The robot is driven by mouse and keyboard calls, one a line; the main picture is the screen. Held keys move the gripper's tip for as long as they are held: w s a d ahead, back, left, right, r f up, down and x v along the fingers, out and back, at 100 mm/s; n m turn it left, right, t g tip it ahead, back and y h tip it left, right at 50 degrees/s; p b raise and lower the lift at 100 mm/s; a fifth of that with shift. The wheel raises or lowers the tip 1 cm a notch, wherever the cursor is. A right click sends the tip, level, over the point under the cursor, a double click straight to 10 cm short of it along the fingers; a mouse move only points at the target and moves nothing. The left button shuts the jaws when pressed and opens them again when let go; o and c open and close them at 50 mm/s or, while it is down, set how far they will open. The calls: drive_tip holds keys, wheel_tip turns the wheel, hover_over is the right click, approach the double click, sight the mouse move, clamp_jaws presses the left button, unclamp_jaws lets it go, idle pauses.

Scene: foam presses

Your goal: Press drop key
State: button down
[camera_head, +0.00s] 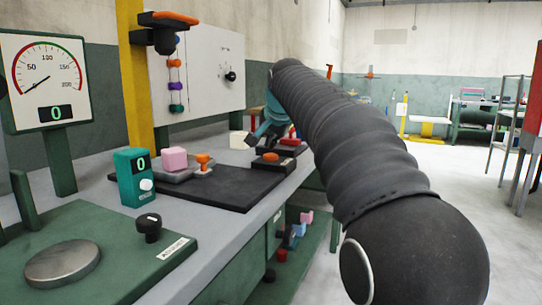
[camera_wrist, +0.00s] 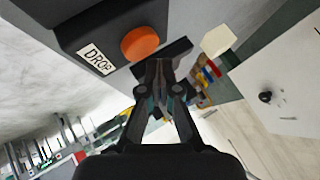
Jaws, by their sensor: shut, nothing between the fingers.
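The drop key is an orange round button on a dark box with a white "DROP" label. In the wrist view the drop key (camera_wrist: 142,43) lies just above and left of my gripper's fingertips, and it looks unpressed. In the head view the orange drop key (camera_head: 270,157) shows on its dark box near the bench's front edge. My gripper (camera_head: 262,135) is above and beside it, partly hidden by my dark arm. In the wrist view my gripper (camera_wrist: 158,72) is shut and empty. I cannot tell whether the tips touch the box.
A pink block (camera_head: 174,158) and an orange knob (camera_head: 203,160) sit on a grey plate left of the drop key. A teal display box (camera_head: 133,178) reads 0. A white block (camera_head: 239,140) stands behind the key.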

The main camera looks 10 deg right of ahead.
sight(272, 155)
drive_tip(key=shift+f, duration=0.15)
drive_tip(key=shift+f, duration=0.25)
drive_tip(key=shift+f+b, duration=0.55)
idle(0.7)
drive_tip(key=shift+r, duration=0.15)
drive_tip(key=shift+r+p, duration=0.85)
drive_tip(key=shift+p, duration=0.15)
wheel_tip(272, 155, up, 5)
drive_tip(key=p, duration=0.4)
drive_tip(key=shift+s, duration=0.1)
idle(0.5)
